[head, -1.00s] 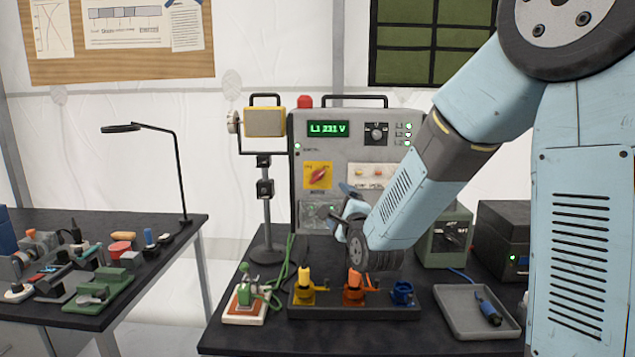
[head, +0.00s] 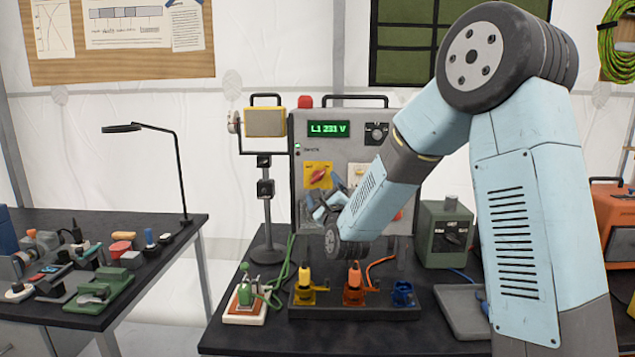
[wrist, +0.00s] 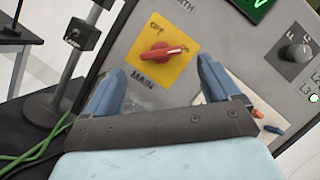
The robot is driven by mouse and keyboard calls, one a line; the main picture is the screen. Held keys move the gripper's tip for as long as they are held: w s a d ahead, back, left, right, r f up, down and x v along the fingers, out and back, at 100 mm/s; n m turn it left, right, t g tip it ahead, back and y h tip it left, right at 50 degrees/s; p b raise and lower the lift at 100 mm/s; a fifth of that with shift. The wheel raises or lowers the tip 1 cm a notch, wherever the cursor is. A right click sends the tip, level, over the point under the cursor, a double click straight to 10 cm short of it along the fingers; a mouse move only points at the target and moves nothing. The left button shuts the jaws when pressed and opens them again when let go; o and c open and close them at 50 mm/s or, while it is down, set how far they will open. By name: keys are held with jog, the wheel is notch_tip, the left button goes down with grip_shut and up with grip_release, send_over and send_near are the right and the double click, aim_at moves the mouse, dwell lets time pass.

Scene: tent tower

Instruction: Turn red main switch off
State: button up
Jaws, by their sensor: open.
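The red main switch (head: 319,175) is a rotary knob on a yellow plate on the front of the grey control panel (head: 345,150). In the wrist view the red handle (wrist: 163,52) lies nearly level across the yellow plate (wrist: 163,67), with its white-marked tip toward the ON label at the right. OFF is printed above it and MAIN below. My gripper (wrist: 150,82) is open and empty, its two blue fingers apart on either side of the plate's lower part, the knob ahead between them. In the head view my gripper (head: 325,208) is just below the switch, partly hidden by my wrist.
The panel display (head: 328,129) reads L1 231 V. Below my arm, a black rack (head: 330,312) holds yellow, orange and blue plugs. A lamp stand (head: 267,235) is left of the panel. A grey tray (head: 462,312) lies at the right.

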aim_at(317, 179)
jog(key=shift+x, duration=2.7)
jog(key=shift+a, duration=0.1)
jog(key=c, duration=1.1)
